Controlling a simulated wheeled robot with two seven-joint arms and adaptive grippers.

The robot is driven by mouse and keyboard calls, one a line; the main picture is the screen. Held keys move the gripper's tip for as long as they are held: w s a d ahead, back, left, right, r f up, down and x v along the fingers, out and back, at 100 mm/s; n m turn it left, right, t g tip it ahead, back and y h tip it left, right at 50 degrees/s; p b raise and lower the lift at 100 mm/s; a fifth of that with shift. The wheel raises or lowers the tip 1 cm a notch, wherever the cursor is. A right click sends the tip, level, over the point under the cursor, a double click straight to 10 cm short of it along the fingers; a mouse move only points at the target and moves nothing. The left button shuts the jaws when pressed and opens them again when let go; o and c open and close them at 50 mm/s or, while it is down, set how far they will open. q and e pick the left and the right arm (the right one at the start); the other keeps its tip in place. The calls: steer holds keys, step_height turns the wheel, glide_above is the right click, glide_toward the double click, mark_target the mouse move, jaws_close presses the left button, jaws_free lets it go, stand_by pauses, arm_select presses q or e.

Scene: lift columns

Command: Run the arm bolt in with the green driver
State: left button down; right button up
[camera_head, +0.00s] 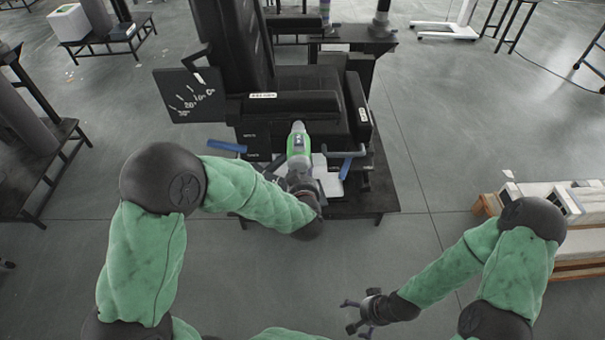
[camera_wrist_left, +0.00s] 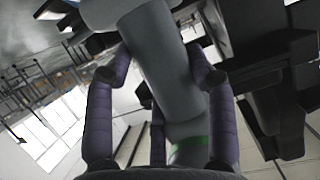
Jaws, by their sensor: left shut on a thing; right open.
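The green driver (camera_head: 298,145), with a grey top end, stands in front of the black lift column (camera_head: 240,45). My left gripper (camera_head: 302,178) is shut on it; the arm comes in from the left and partly hides the grip. In the left wrist view the fingers of this gripper (camera_wrist_left: 160,105) close around the driver's grey body (camera_wrist_left: 158,60), with a green band (camera_wrist_left: 190,150) lower down. My right gripper (camera_head: 366,312) is open and empty, low over the floor at the lower right. I cannot make out the arm bolt; whether the driver touches it is hidden.
A black plate with a scale (camera_head: 190,95) sticks out left of the column. Blue bars (camera_head: 226,146) flank the driver. A dark bench (camera_head: 370,203) carries the column. The floor between is clear.

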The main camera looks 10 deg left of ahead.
arm_select(q)
steer(key=shift+w+a+r+p, duration=0.15)
steer(key=shift+w+r+p, duration=0.05)
steer(key=shift+w+p, duration=0.35)
stand_by(1.4)
steer(key=shift+s, duration=0.15)
stand_by(0.3)
steer(key=shift+s+d+f+p, duration=0.1)
steer(key=shift+s+d+p, duration=0.15)
steer(key=shift+s, duration=0.55)
steer(key=shift+s+d+r+p, duration=0.1)
steer(key=shift+s+d+p, duration=0.15)
steer(key=shift+s, duration=0.5)
steer(key=shift+s+d+f+p, duration=0.15)
steer(key=shift+s+d, duration=0.1)
steer(key=shift+s, duration=0.55)
steer(key=s, duration=0.2)
steer(key=s+d+p, duration=0.1)
steer(key=shift+s, duration=0.4)
